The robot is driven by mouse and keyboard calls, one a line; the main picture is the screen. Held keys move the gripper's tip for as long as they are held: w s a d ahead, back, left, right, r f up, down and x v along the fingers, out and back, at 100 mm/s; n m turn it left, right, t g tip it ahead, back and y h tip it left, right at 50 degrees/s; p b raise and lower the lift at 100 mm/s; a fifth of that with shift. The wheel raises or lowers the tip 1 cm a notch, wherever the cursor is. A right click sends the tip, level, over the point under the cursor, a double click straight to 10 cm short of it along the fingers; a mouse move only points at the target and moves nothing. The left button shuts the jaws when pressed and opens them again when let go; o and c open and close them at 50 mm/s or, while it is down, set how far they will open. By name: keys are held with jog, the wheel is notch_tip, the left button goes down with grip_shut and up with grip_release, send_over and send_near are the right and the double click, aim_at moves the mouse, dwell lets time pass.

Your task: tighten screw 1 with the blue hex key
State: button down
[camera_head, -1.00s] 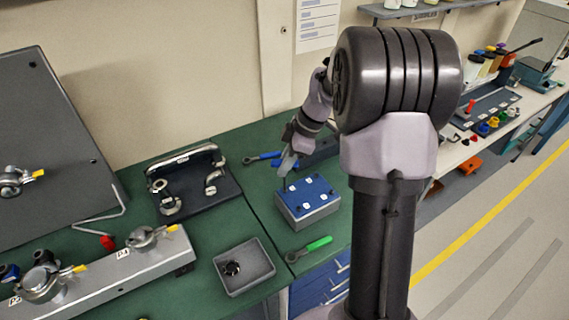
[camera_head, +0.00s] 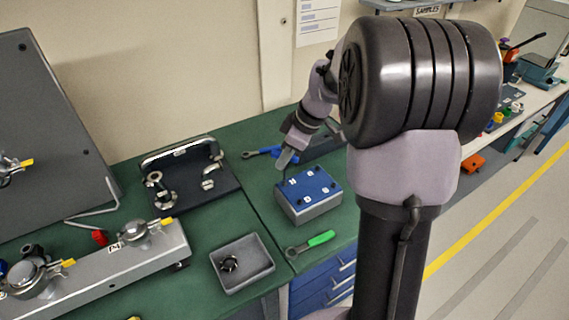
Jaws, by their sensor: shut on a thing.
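The screw block (camera_head: 318,208) is a grey box with a blue top, several dark screws and small white labels, standing on the green bench. The label numbers are too small to read, so I cannot tell which screw is screw 1. My gripper (camera_head: 284,166) is over the left back corner of the block, pointing down. It is shut on a thin dark shaft, seemingly the hex key, whose lower end reaches down to that corner. Its blue colour does not show, and I cannot tell whether its tip sits in a screw.
A blue-handled wrench (camera_head: 262,153) lies behind the block, a green-handled wrench (camera_head: 310,243) in front. A grey tray (camera_head: 262,279) holds a dark round part. A dark rack (camera_head: 222,186) stands to the left. A red-ended bent rod (camera_head: 98,237) lies farther left.

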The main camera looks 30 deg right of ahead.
jog(key=shift+r, duration=0.1)
jog(key=shift+f+m+t+h+b, duration=0.3)
jog(key=shift+m+h+b, duration=0.1)
jog(key=shift+m+b, duration=0.55)
jog(key=shift+m, duration=0.75)
jog(key=shift+r+m+h, duration=0.25)
jog(key=shift+m+h, duration=0.05)
jog(key=shift+m, duration=0.1)
